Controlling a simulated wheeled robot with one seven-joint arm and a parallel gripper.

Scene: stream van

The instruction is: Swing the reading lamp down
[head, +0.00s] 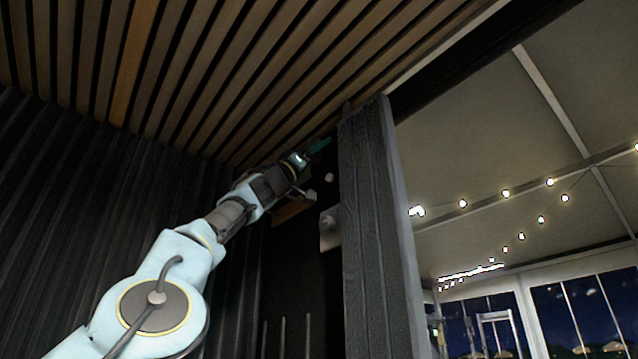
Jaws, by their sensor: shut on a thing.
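My gripper (312,152) is at the end of my raised arm, high up by the dark wall just under the slatted ceiling. It is small and dark here, and its fingers are hard to make out. A small dark teal piece (320,145) shows right at its tip; it looks like part of the reading lamp, with the gripper shut on it. The rest of the lamp is hidden or too dark to tell.
The wooden slatted ceiling (200,70) is close above. String lights (505,193) hang outside at the right.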

